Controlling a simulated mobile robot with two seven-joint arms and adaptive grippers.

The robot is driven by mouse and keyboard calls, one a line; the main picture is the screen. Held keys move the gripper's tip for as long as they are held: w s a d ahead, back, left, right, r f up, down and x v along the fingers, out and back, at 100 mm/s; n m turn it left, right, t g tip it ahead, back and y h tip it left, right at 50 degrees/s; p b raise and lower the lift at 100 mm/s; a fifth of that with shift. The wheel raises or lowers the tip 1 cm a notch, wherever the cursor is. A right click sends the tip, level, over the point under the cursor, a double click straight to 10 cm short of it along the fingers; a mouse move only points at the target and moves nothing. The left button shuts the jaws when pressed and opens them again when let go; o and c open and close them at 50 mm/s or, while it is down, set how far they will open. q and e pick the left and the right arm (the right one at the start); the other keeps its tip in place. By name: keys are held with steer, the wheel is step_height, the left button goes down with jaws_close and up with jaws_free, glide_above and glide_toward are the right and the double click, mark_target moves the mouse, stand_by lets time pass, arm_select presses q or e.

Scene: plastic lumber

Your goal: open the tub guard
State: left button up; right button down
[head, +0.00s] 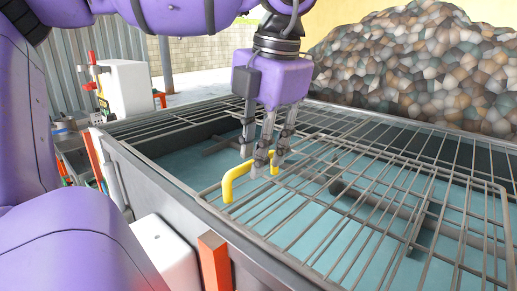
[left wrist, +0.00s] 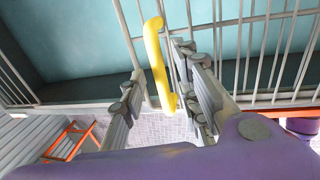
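The tub guard (head: 395,170) is a grey wire grid lying across the top of the tub (head: 190,205), with blue-green showing beneath. A yellow bar handle (head: 229,186) stands on the grid near the tub's near-left side. My left gripper (head: 261,165) points down at the handle, its fingers around the handle's far end. In the left wrist view the yellow handle (left wrist: 156,60) runs between the spread fingers of this gripper (left wrist: 158,80), with gaps visible on both sides. Whether a finger touches it is unclear. My right gripper is in neither view.
A large pile of mixed flakes (head: 420,65) rises behind the tub. A white box (head: 127,88) with red parts stands at the left. An orange post (head: 215,262) and a white box (head: 163,250) sit against the tub's near side.

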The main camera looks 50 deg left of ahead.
arm_select(q)
step_height(320, 180, up, 12)
steer(key=d, duration=0.2)
steer(key=shift+d+f, duration=0.15)
stand_by(0.4)
steer(key=shift+w, duration=0.1)
stand_by(0.4)
